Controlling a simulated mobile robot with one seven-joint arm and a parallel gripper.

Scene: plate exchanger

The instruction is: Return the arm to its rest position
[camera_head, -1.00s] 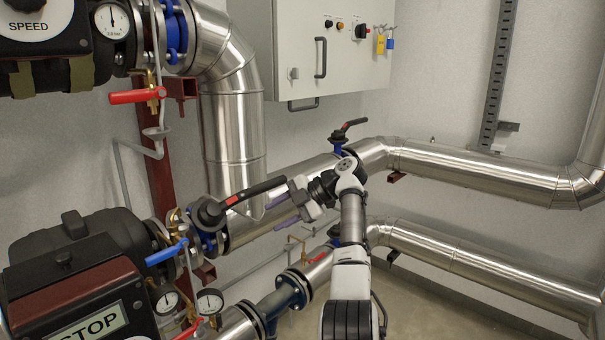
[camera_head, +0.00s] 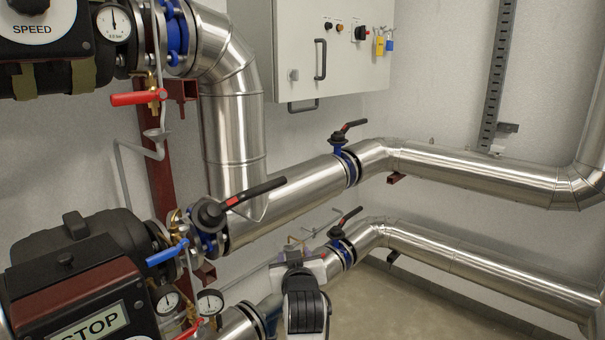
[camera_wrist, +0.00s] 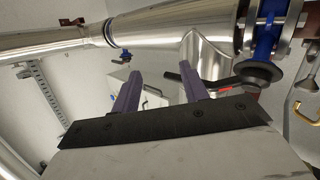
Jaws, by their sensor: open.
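My gripper (camera_wrist: 160,82) shows in the wrist view as two purple fingers standing wide apart with nothing between them. In the head view my arm is folded low at the bottom centre, in front of the lower pipe. The gripper (camera_head: 293,252) is small there and partly hidden by my own arm. The large valve with a long black handle (camera_head: 252,193) stands up and left of my arm, apart from it. In the wrist view, a black valve handle (camera_wrist: 212,87) with a red mark lies behind the right finger.
Silver upper pipe (camera_head: 290,194) and lower pipe (camera_head: 470,260) run behind my arm. Two smaller black-handled valves, an upper (camera_head: 340,137) and a lower (camera_head: 342,224), sit on them. The STOP box (camera_head: 80,300) and gauges are left. A white cabinet (camera_head: 300,50) hangs above. Floor is clear at right.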

